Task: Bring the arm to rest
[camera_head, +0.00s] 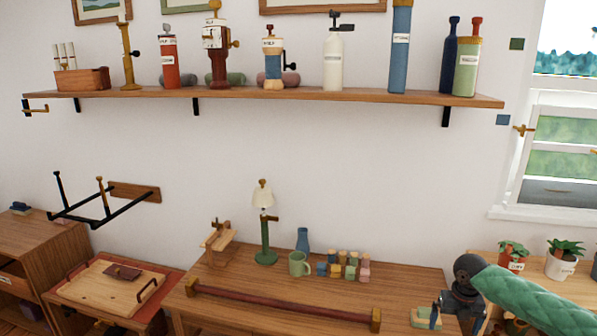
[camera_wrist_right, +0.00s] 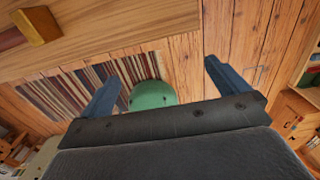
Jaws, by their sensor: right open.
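My right arm comes in from the lower right in the head view, with a green padded sleeve. My right gripper (camera_head: 462,308) is at the right end of the wooden table (camera_head: 240,290). In the right wrist view the right gripper (camera_wrist_right: 162,90) has its two blue fingers wide apart, with nothing between their tips. A rounded green shape (camera_wrist_right: 152,96) shows behind the gripper's bar. My left gripper is not in view.
A dark red bar with wooden end blocks (camera_head: 280,304) lies along the table's front. A small green-topped block (camera_head: 427,317) is beside the gripper. Potted plants (camera_head: 562,264) stand at right.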

